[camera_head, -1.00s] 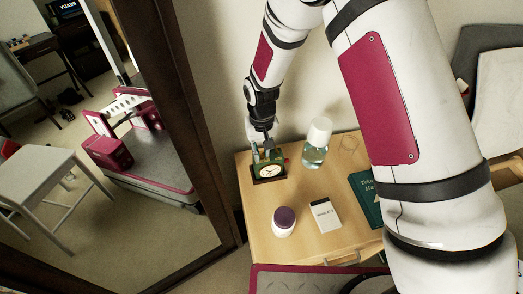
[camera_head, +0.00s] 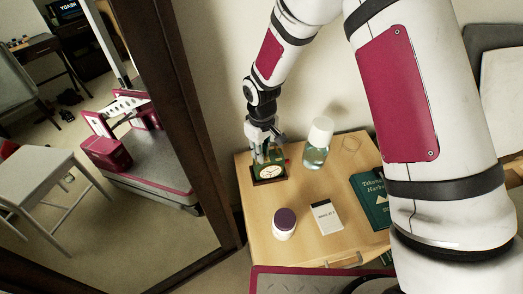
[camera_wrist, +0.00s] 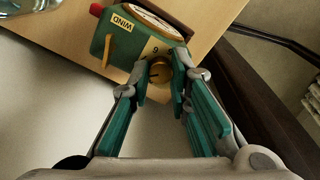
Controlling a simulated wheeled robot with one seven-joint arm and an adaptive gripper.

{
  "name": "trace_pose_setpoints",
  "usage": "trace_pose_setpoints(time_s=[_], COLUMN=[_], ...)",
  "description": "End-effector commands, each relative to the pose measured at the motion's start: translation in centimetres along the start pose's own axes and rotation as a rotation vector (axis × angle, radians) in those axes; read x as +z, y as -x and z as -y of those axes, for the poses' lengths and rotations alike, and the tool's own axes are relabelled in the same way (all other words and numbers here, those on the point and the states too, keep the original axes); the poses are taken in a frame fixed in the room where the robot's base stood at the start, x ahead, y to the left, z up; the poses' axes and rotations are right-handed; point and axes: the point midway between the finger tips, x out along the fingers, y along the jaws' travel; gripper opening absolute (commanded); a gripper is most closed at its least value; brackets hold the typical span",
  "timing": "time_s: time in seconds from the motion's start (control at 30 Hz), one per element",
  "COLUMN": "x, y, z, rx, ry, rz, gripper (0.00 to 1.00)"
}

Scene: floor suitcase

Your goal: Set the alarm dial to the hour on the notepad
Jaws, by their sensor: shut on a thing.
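The green alarm clock (camera_head: 270,171) stands at the back left of the wooden bedside table, its pale round face toward the head camera. In the wrist view the clock (camera_wrist: 122,50) shows a "WIND" label and a brass dial (camera_wrist: 158,73) with numbers around it, a 6 among them. My gripper (camera_wrist: 161,77) is shut on that brass dial, one finger on each side. In the head view my gripper (camera_head: 264,153) is at the clock's back, its fingertips partly hidden. The white notepad (camera_head: 327,217) lies at the table's front; its writing is too small to read surely.
A clear bottle with a white cap (camera_head: 317,145) stands right of the clock. A purple-lidded jar (camera_head: 284,223) is in front of it. A green book (camera_head: 371,199) lies at the right. A dark-framed mirror (camera_head: 190,110) stands close on the left.

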Motion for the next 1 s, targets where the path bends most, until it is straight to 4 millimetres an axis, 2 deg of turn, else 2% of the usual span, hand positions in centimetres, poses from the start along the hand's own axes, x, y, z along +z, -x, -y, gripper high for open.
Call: trace_pose_setpoints(time_s=[0.3, 0.33, 0.4, 0.43, 0.77, 0.87, 1.0], x=[0.0, 0.0, 0.0, 0.0, 0.0, -0.1, -0.1], y=[0.0, 0.0, 0.0, 0.0, 0.2, 1.0, 3.2], z=[0.0, 0.0, 0.0, 0.0, 0.0, -0.1, -0.1], rx=[0.0, 0.0, 0.0, 0.0, 0.0, 0.001, 0.002], ry=[0.0, 0.0, 0.0, 0.0, -0.001, -0.001, -0.002], rz=[0.0, 0.0, 0.0, 0.0, -0.001, -0.002, -0.005], gripper=[0.0, 0.2, 0.36, 0.39, 0.39, 0.39, 0.39])
